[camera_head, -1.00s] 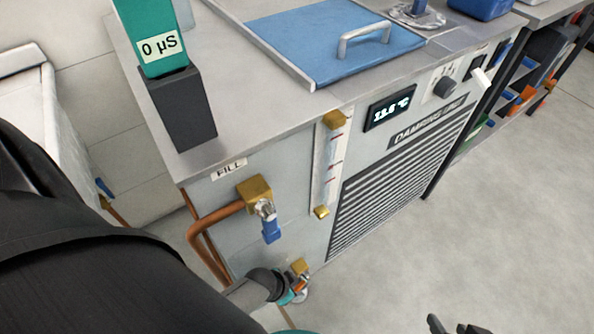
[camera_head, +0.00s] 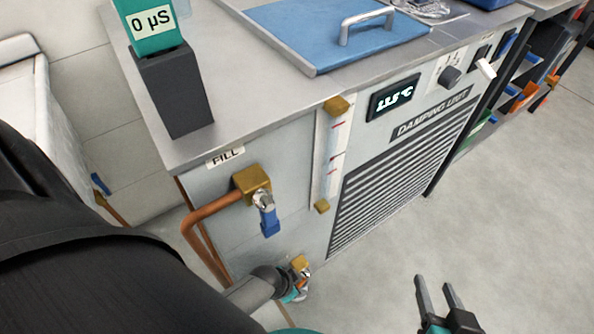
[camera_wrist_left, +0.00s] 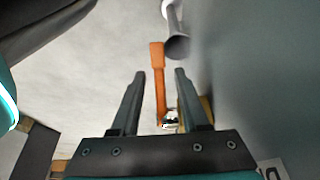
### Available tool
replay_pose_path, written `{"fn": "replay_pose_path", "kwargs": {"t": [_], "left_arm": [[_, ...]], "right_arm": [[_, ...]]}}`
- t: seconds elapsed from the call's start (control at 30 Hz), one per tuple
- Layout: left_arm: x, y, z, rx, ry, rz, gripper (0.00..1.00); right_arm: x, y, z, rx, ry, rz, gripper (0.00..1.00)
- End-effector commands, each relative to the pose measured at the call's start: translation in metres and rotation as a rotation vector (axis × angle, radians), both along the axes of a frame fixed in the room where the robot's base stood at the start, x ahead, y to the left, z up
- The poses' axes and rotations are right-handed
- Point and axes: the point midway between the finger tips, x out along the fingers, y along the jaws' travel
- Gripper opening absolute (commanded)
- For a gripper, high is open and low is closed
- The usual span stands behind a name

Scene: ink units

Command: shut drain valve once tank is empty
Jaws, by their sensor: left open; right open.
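The drain valve's orange lever (camera_wrist_left: 158,75) lies between the two fingers of my open left gripper (camera_wrist_left: 160,72) in the left wrist view. The fingers stand on either side of it, with visible gaps. A shiny fitting (camera_wrist_left: 171,119) is at the lever's near end. In the head view my arm partly hides the low brass drain valve (camera_head: 299,263). A sight tube (camera_head: 328,155) with red marks is on the tank front; I cannot tell its liquid level. My right gripper (camera_head: 433,283) is open and empty over the floor.
The blue-handled fill valve (camera_head: 267,215) and copper pipe (camera_head: 205,225) stick out above the drain. A grey pipe end (camera_wrist_left: 177,46) is near the lever. A blue lid (camera_head: 335,40) and conductivity meter (camera_head: 152,25) are on top. Floor at right is clear.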

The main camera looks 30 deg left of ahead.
Motion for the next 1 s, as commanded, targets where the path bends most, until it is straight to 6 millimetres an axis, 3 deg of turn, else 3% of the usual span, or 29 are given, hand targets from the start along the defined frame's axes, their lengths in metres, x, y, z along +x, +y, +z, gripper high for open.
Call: {"fn": "replay_pose_path", "kwargs": {"t": [0.1, 0.5, 1.0], "left_arm": [[0.0001, -0.0001, 0.0002, 0.000, 0.000, 0.000, 0.45], [0.0000, 0.0000, 0.0001, 0.000, 0.000, 0.000, 0.00], [-0.0003, 0.0002, 0.0000, 0.000, 0.000, 0.000, 0.00]], "right_arm": [[-0.0002, 0.0000, -0.0001, 0.000, 0.001, 0.000, 0.50], [-0.0001, -0.0002, -0.0001, -0.001, 0.002, -0.001, 0.50], [0.0001, -0.0004, 0.0001, -0.001, 0.001, -0.001, 0.50]]}}
